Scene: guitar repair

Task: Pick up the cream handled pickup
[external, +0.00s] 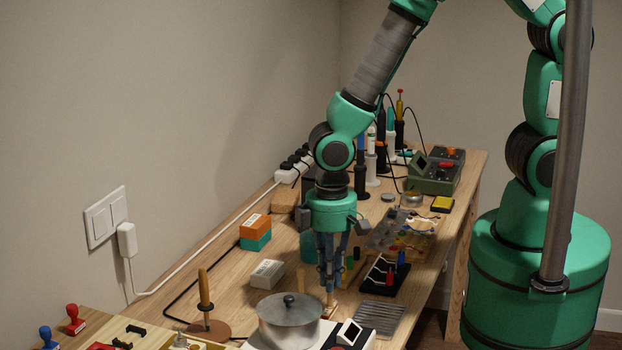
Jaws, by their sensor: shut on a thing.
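My gripper (330,288) points straight down over the workbench, just behind and to the right of the lidded metal pot. Its fingers are shut on a small cream, upright handle-like piece (329,299), which I take to be the cream handled pickup. The fingers cover the piece's upper part. Its lower end is close to a small brownish base at bench level, partly hidden by the pot. I cannot tell whether the piece touches the bench or is lifted.
The lidded pot (287,326) stands close to my gripper, beside a small white-faced device (349,332). A grey ribbed mat (381,318) and a black rack (377,281) lie to the right. A white box (267,274) is left. A wooden-handled tool (204,290) stands front left.

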